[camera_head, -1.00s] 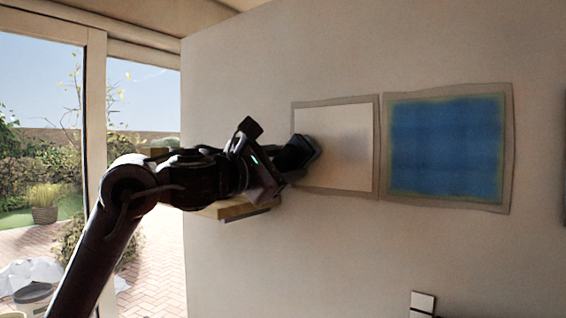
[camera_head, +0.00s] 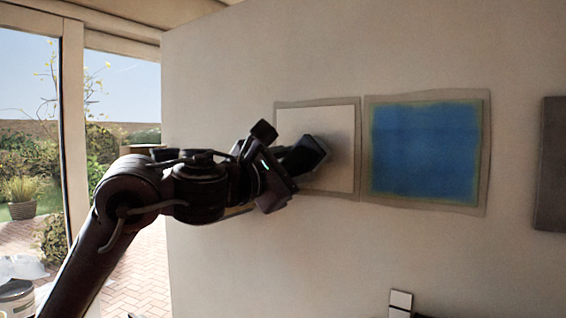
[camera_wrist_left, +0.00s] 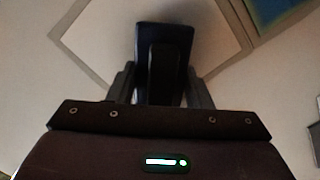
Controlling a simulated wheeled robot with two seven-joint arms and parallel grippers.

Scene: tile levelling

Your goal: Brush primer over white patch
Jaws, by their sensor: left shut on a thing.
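The white patch (camera_head: 312,120) is a pale square in a greyish border on the wall, partly hidden by my left gripper and what it holds. My left gripper (camera_head: 284,160) is in front of the patch's left and lower part. It is shut on a dark, blocky brush (camera_head: 307,152), which overlaps the patch in the head view. In the left wrist view the brush (camera_wrist_left: 163,50) stands between the fingers, with the patch's pale surface (camera_wrist_left: 112,30) behind it. I cannot tell whether the brush touches the wall. My right gripper is not in view.
A blue square (camera_head: 425,150) with a similar border is right of the white patch. A dark panel (camera_head: 552,165) is at the far right. A small white-topped item (camera_head: 401,300) shows at the bottom. A window and garden are at the left; a bucket (camera_head: 16,298) stands at lower left.

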